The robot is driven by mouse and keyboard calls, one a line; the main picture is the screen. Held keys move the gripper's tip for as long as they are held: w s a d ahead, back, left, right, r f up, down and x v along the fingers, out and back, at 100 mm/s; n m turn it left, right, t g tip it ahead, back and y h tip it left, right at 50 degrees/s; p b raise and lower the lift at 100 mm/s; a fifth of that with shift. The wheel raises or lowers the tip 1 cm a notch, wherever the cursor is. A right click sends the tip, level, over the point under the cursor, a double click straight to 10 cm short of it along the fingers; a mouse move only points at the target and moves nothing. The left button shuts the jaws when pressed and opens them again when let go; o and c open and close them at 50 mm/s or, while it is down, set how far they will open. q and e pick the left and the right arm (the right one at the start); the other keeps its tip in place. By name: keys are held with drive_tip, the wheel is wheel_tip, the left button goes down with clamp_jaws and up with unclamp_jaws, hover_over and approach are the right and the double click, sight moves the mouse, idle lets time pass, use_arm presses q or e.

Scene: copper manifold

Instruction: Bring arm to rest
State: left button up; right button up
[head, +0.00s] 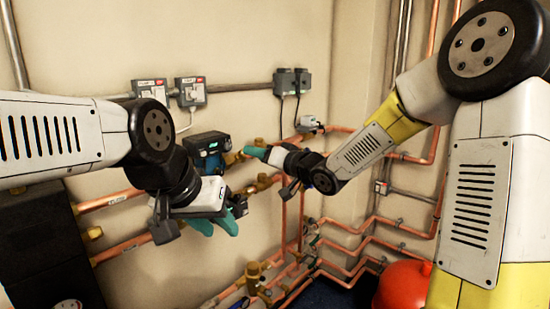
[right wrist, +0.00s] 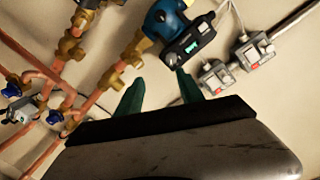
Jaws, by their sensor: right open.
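My right gripper (head: 256,152) reaches in from the right in the head view, in front of the copper pipework near the blue pump. In the right wrist view its two teal fingers (right wrist: 160,86) stand apart with nothing between them. My left gripper (head: 220,222) is lower and further left in the head view, its teal fingers pointing down and to the right. Its fingers partly overlap, so I cannot tell how far apart they are. I see no object held in it.
The blue pump (head: 207,148) sits on the upper copper pipe and shows in the right wrist view (right wrist: 174,32). Brass valves (head: 254,272) and pipes stand below. Grey switch boxes (head: 190,91) are on the wall. A red vessel (head: 402,286) stands low at right.

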drive_tip(key=s+d+m+h, duration=0.1)
drive_tip(key=s+d+h, duration=0.4)
drive_tip(key=d, duration=0.5)
drive_tip(key=s+d+m+h, duration=0.2)
drive_tip(key=s+d+h, duration=0.4)
drive_tip(key=d, duration=0.4)
drive_tip(key=s+d+f+g, duration=0.2)
drive_tip(key=s, duration=0.7)
drive_tip(key=s+d+f+g, duration=0.2)
drive_tip(key=s+g, duration=0.1)
drive_tip(key=s, duration=0.5)
drive_tip(key=shift+s+d, duration=0.25)
drive_tip(key=shift+s, duration=0.1)
drive_tip(key=shift+w, duration=0.1)
